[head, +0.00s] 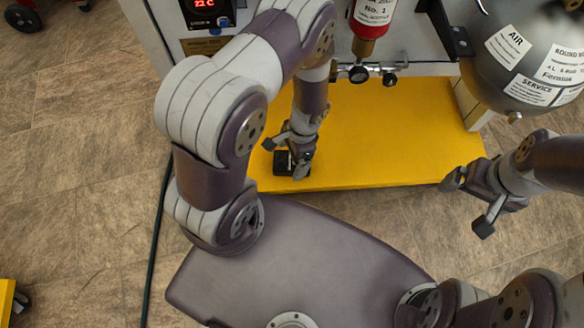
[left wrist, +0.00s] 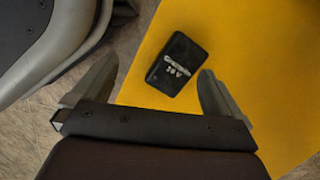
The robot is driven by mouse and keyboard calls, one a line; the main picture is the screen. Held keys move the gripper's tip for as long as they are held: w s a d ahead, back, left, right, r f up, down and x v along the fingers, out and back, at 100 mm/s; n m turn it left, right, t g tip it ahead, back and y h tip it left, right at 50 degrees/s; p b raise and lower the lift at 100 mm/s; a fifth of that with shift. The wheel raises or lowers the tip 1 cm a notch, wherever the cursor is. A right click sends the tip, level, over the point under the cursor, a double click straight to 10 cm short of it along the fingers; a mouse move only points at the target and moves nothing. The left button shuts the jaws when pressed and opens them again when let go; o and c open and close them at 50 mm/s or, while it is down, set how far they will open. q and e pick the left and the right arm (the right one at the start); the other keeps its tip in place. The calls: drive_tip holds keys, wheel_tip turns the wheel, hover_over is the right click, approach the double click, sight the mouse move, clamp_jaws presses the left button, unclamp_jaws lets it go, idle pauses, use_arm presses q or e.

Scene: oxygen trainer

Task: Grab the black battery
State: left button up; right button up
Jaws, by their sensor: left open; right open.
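The black battery (left wrist: 174,64) lies on the yellow platform (left wrist: 258,85), near the platform's front left edge. My right gripper (head: 467,205) is open and empty, off the platform's front right corner.
A red cylinder (head: 373,18) with a valve and gauge stands behind the platform. A grey tank (head: 525,62) with labels stands at the back right. A panel with a red display (head: 208,10) is at the top left. A black cable (head: 155,240) runs along the tiled floor.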

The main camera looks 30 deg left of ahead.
sight(292, 162)
use_arm(q)
drive_tip(key=f, duration=0.1)
drive_tip(key=f+m, duration=0.2)
drive_tip(key=shift+w+a+f, duration=0.1)
drive_tip(key=shift+w+f, duration=0.25)
drive_tip(key=w+m, duration=0.1)
drive_tip(key=w+f+m+t, duration=0.1)
drive_tip(key=w, duration=0.1)
drive_tip(key=shift+m, duration=0.3)
drive_tip(key=f+b, duration=0.2)
drive_tip(key=a+f+b, duration=0.1)
drive_tip(key=f+b, duration=0.3)
drive_tip(key=shift+s+a+f, duration=0.2)
drive_tip(key=shift+s+f, duration=0.05)
drive_tip(key=shift+f, duration=0.15)
drive_tip(key=shift+r, duration=0.2)
drive_tip(key=c, duration=1.1)
